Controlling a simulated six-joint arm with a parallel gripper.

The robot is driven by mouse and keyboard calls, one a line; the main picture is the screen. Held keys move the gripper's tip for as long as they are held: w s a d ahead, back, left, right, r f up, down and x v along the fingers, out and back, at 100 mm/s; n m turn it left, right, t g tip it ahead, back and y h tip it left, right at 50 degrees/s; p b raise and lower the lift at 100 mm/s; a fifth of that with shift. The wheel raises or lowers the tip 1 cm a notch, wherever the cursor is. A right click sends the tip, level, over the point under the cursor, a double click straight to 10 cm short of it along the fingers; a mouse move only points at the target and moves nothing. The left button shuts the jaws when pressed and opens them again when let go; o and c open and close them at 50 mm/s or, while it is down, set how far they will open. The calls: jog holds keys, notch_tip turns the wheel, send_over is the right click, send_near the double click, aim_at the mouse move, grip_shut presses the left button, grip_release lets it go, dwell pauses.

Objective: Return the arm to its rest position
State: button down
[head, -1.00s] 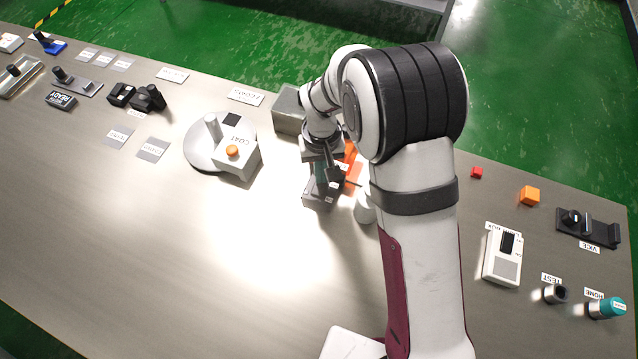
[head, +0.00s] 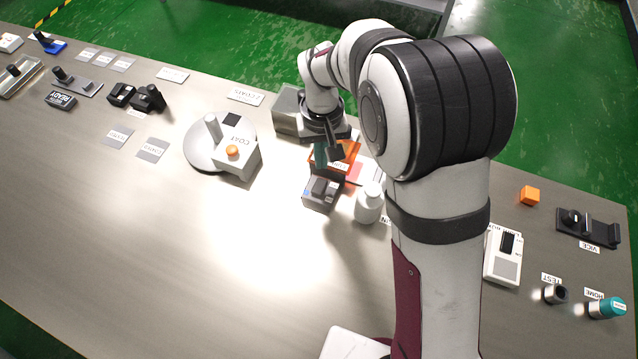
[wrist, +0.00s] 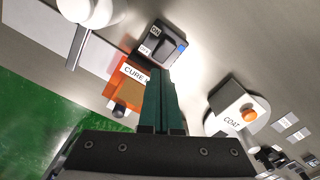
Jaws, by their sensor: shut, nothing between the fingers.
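My gripper (head: 320,165) has teal fingers that are shut with nothing between them. It hangs near the orange CURE box (head: 352,155) and over the far side of the small grey box with a black rocker switch (head: 322,192). In the wrist view the closed fingers (wrist: 160,78) point toward that switch box (wrist: 160,45), which carries an ON label. The orange CURE box (wrist: 122,80) is just left of the fingers there. I cannot tell whether the fingertips touch anything.
A white bottle (head: 369,204) stands close right of the switch box. The COAT unit (head: 236,160) with its orange button is to the left, and a grey block (head: 287,108) is behind. An orange cube (head: 529,195) lies at right. The front-left table (head: 130,230) is clear.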

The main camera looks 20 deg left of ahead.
jog(key=shift+r, duration=0.3)
jog(key=s+d+r+m+y, duration=0.1)
jog(key=s+d+r+m, duration=0.4)
jog(key=d, duration=0.4)
jog(key=s+d+r+m, duration=0.2)
jog(key=s+d+r, duration=0.4)
jog(key=d, duration=0.2)
jog(key=s+d+m, duration=0.4)
jog(key=s, duration=0.6)
jog(key=shift+m+y, duration=0.3)
jog(key=shift+y, duration=0.1)
